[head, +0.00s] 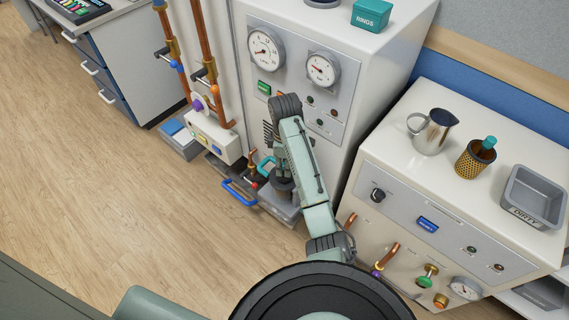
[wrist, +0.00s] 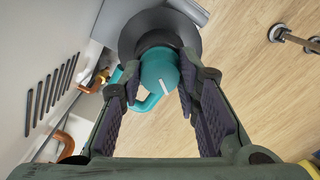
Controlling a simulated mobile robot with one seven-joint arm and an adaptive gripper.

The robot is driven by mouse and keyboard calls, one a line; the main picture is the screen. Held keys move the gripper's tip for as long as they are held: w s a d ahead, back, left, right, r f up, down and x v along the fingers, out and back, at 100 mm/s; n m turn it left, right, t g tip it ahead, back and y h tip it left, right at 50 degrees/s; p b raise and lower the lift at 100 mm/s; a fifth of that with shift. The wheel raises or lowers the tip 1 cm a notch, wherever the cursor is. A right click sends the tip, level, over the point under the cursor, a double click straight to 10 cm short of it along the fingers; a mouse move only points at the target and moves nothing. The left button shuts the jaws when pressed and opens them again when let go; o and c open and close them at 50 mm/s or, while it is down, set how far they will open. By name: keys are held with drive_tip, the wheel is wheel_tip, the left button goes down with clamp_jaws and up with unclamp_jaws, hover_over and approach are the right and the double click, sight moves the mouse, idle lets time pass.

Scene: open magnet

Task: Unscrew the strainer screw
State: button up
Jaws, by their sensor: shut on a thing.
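The strainer screw appears in the wrist view as a teal round cap (wrist: 158,68) with a white line on it, set on a dark grey round body (wrist: 143,32). My gripper (wrist: 155,84) has its fingers on either side of the cap and is shut on it. A teal loop handle (wrist: 150,102) shows beside the cap. In the head view my gripper (head: 281,160) points down over the dark housing (head: 283,190) at the foot of the tall white cabinet. The cap itself is hidden there behind my gripper and arm.
Copper pipes (head: 205,45) and a white valve box (head: 213,137) stand left of the housing, with a blue handle (head: 240,192) low in front. On the right cabinet stand a steel jug (head: 433,132), a teal-topped mesh strainer (head: 470,165) and a DIRTY tray (head: 517,212). Open floor lies left.

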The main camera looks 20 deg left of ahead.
drive_tip(key=n, duration=0.4)
drive_tip(key=shift+n, duration=0.3)
drive_tip(key=shift+n+b, duration=0.3)
drive_tip(key=shift+n, duration=2)
drive_tip(key=o, duration=1.2)
drive_tip(key=shift+c, duration=0.2)
drive_tip(key=shift+r, duration=0.1)
wheel_tip(320, 180, up, 12)
